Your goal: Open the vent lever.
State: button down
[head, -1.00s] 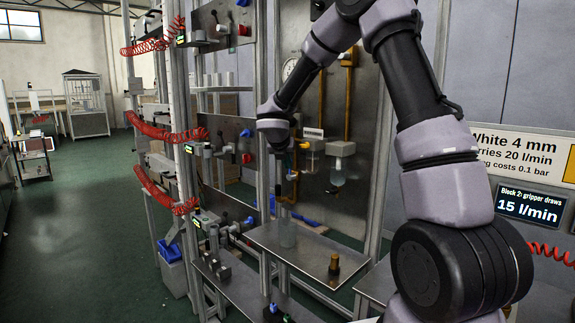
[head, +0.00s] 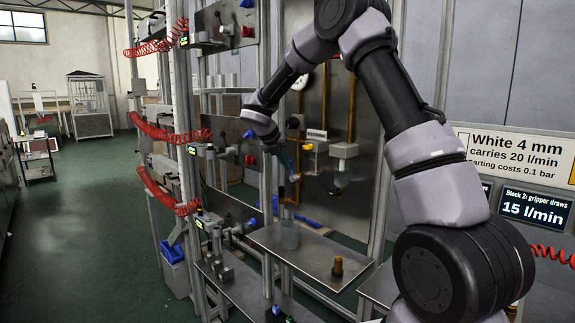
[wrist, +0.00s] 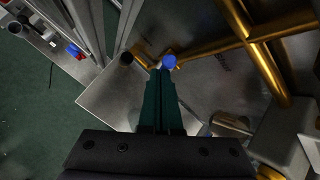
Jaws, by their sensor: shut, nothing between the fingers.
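My gripper (head: 292,172) has dark green fingers pointing down and slightly right in front of the metal panel in the head view. In the wrist view the closed fingers (wrist: 159,70) reach toward a blue knob (wrist: 169,61) on a short yellow bar, beside the brass pipes. This seems to be the vent lever; its blue end (head: 295,178) shows by the fingertips in the head view. The fingertips are very close to the knob; I cannot tell whether they touch. The fingers are shut and hold nothing. The lever's pivot is hard to make out.
Brass pipes (head: 351,110) and a filter bowl (head: 342,179) are on the panel to the right. A metal shelf (head: 310,255) below carries a brass fitting (head: 337,266) and a clear cup (head: 289,235). Red coiled hoses (head: 165,132) and a frame post stand left.

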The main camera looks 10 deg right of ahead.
jog(key=shift+n+g+h, duration=0.3)
jog(key=shift+g+h, duration=0.1)
jog(key=shift+g, duration=0.1)
jog(key=w+a+f, duration=0.1)
jog(key=w, duration=0.1)
jog(key=w+a+f, duration=0.1)
jog(key=w+f, duration=0.1)
jog(key=shift+a, duration=0.2)
jog(key=shift+d, duration=0.1)
jog(key=shift+s+d+f, duration=0.25)
jog(key=shift+s+d, duration=0.15)
jog(key=shift+s, duration=0.25)
